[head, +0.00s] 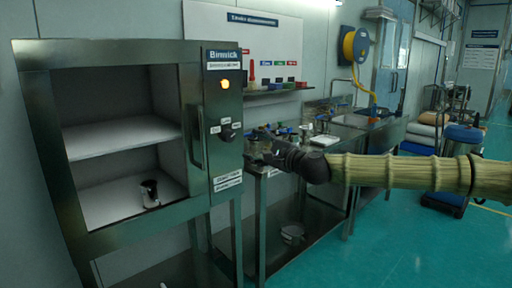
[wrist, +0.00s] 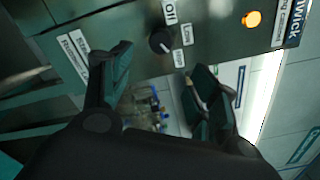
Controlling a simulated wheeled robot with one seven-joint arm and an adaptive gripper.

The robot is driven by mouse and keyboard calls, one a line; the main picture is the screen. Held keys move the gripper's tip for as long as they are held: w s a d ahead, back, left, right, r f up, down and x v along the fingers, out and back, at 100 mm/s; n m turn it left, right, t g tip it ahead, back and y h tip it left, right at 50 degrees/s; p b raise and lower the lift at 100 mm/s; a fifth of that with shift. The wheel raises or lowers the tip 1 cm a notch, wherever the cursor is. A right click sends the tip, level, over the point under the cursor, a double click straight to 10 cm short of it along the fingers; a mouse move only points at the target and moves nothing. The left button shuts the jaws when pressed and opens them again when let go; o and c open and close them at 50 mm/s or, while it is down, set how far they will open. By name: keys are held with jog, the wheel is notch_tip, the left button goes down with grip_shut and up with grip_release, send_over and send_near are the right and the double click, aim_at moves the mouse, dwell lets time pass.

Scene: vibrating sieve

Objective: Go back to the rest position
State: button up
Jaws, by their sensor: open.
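My gripper (wrist: 165,85) is open and empty in the wrist view, its two dark fingers spread apart. Beyond the fingers is the cabinet's control panel with a black rotary knob (wrist: 160,41) and a lit orange lamp (wrist: 253,19). In the head view my arm reaches in from the right, and my gripper (head: 254,137) is just right of the panel, near the knob (head: 228,134). I cannot tell from these frames whether it touches the panel.
The steel cabinet (head: 110,52) stands open at left, with a small dark-and-white container (head: 150,194) on its lower floor. A steel bench (head: 336,143) with small items runs along the wall at right of it. Teal floor (head: 390,235) is clear in front.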

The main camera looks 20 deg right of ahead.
jog(key=s+a+f+n+g, duration=0.25)
jog(key=a+f, duration=0.45)
jog(key=f, duration=0.5)
jog(key=s+a+f+n+g, duration=0.25)
jog(key=a+f, duration=0.45)
jog(key=f, duration=0.6)
jog(key=s+a+f+n+g+h, duration=0.1)
jog(key=s+a+f+n+g, duration=0.25)
jog(key=s+f, duration=0.9)
jog(key=s+a+f+n+g+h, duration=0.15)
jog(key=s+f+n+g, duration=0.25)
jog(key=s+f, duration=0.85)
jog(key=s+d+f+n+g+h, duration=0.2)
jog(key=s+d+f+n, duration=0.4)
jog(key=s, duration=0.5)
jog(key=s+d+f+n+g+h, duration=0.1)
jog(key=s+d+f+g+h, duration=0.2)
jog(key=s+f, duration=0.7)
notch_tip(320, 180, up, 17)
jog(key=s+y+p, duration=0.1)
jog(key=p, duration=1.4)
jog(key=shift+d, duration=0.4)
